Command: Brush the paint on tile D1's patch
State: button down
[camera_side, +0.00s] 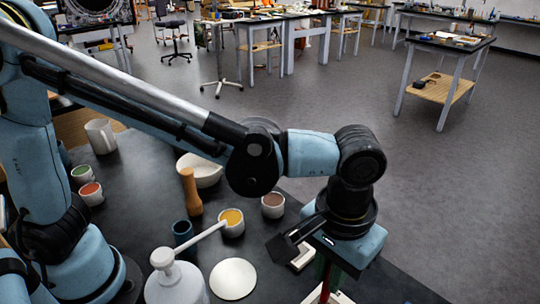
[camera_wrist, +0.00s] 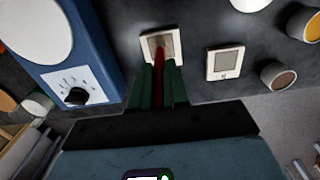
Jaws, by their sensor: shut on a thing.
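My gripper (camera_wrist: 160,78) has green fingers shut on a red-handled brush (camera_wrist: 158,67). The brush points down over a white-framed tile (camera_wrist: 146,41) with a brownish patch. Its tip overlaps the patch in the wrist view, but I cannot tell whether it touches. A second white tile (camera_wrist: 224,62) with a grey patch lies to the right, with a small unreadable mark. I cannot read which tile is D1. In the side view my gripper (camera_side: 323,272) and the brush (camera_side: 324,293) are at the bottom edge, largely cut off. The second tile (camera_side: 302,258) is partly hidden by the wrist.
A brown paint pot (camera_side: 273,206) and a yellow one (camera_side: 231,224) stand behind the tiles. A wooden pestle-like item (camera_side: 191,190), white bowl (camera_side: 204,170), blue cup (camera_side: 182,234) and white dispenser (camera_side: 176,278) stand left. A blue device with a dial (camera_wrist: 75,92) is close by.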

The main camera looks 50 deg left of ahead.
jog(key=w, duration=0.2)
jog(key=shift+w, duration=0.35)
dwell(1.0)
notch_tip(320, 180, up, 6)
dwell(0.8)
jog(key=shift+r, duration=1.5)
